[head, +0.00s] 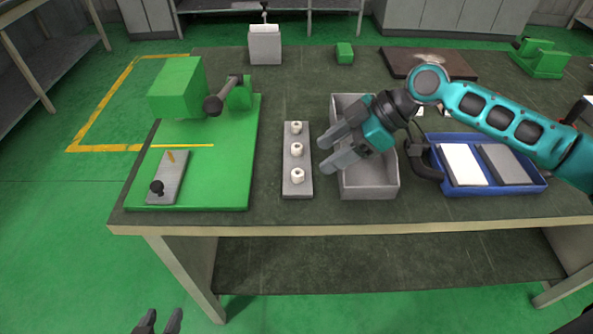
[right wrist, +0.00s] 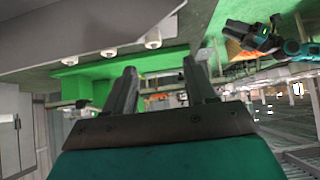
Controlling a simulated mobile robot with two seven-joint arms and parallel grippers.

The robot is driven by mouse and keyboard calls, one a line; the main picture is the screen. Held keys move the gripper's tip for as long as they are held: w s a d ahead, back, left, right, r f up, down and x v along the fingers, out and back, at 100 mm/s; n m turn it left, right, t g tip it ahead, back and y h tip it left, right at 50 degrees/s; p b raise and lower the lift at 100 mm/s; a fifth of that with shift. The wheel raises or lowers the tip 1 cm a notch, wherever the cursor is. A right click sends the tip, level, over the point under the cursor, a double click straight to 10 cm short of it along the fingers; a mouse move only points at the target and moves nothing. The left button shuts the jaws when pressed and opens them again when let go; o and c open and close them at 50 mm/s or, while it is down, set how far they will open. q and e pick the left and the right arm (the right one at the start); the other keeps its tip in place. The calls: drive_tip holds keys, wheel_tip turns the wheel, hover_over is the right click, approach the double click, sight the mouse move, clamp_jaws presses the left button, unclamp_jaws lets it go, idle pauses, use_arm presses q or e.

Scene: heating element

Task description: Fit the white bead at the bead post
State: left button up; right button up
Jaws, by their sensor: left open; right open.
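Three white beads sit in a row on a grey strip (head: 290,187): a near bead (head: 298,175), a middle bead (head: 297,149) and a far bead (head: 296,127). White beads also show in the right wrist view (right wrist: 153,40). A small grey plate (head: 169,187) on the green base carries a thin tan post (head: 170,157) and a black knob (head: 157,187). I see no bead on the tan post. My right gripper (head: 323,155) is open and empty, just right of the bead strip. My left gripper (head: 159,320) is open and empty at the bottom edge, below the table front.
A grey open bin (head: 370,188) stands right of the strip, partly behind my right gripper. A blue tray (head: 490,188) with white and grey pads lies further right. A green machine (head: 178,88) with a dark cylinder stands on the green base at left.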

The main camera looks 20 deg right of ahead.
sight(299, 170)
drive_tip(key=x, duration=0.5)
drive_tip(key=w+x, duration=0.1)
drive_tip(key=x, duration=0.2)
drive_tip(key=shift+d+f, duration=0.15)
clamp_jaws()
idle(0.3)
